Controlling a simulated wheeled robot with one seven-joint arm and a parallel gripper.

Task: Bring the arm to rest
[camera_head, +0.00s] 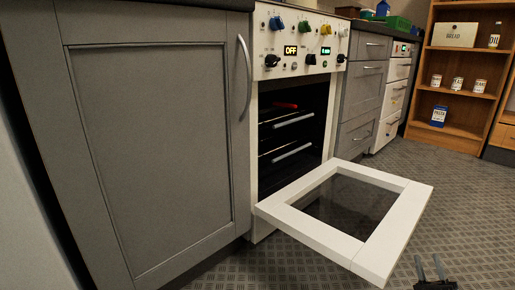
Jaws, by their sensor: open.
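My gripper (431,268) shows at the bottom edge of the head view, right of centre. Its two dark fingers stand apart with nothing between them. It is over the floor, just right of the near corner of the oven door (390,240). The rest of my arm is out of the picture.
The white oven's door hangs open, low over the patterned floor (455,180). Racks and a red thing (285,105) show inside the oven. A grey cabinet (150,140) stands at left. A wooden shelf (455,137) with tins stands at the back right. Floor at right is clear.

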